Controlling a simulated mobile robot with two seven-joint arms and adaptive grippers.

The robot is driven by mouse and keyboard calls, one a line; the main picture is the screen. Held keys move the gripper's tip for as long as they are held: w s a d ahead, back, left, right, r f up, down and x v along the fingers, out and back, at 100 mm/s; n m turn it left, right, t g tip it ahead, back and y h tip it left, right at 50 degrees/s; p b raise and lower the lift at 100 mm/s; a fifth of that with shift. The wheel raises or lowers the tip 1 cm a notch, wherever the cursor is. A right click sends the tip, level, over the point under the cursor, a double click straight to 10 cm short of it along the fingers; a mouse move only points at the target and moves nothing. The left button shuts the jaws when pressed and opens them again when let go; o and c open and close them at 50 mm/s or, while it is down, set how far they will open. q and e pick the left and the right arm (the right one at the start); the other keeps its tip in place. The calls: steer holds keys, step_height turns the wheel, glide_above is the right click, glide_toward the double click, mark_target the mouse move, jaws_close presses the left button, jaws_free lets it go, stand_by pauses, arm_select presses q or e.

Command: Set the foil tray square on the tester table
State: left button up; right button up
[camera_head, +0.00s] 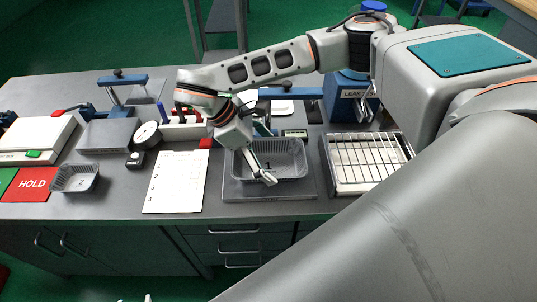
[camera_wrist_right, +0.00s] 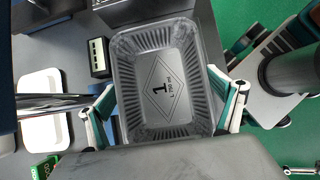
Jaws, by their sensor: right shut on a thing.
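The foil tray (camera_head: 290,160) is grey, ribbed and marked "1"; it also shows in the right wrist view (camera_wrist_right: 185,75). It is over the grey plate of the tester table (camera_head: 262,194), whose front strip shows below it. I cannot tell whether the tray touches the plate. In the head view its sides look roughly in line with the plate's. My right gripper (camera_head: 268,180) is shut on the tray, with fingers at its two sides in the wrist view (camera_wrist_right: 165,112). Small pale tips at the head view's bottom edge may be my left gripper (camera_head: 147,298); their state is unclear.
A wire rack (camera_head: 370,160) stands close right of the plate, a paper sheet (camera_head: 175,182) close left. The blue leak tester (camera_head: 352,95) and a small display (camera_head: 296,133) are behind. Another tray (camera_head: 75,178) lies beside the red HOLD mat (camera_head: 32,184).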

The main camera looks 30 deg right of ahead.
steer(key=o, duration=0.5)
steer(key=shift+o, duration=0.2)
steer(key=b+v, duration=0.1)
steer(key=v, duration=1.1)
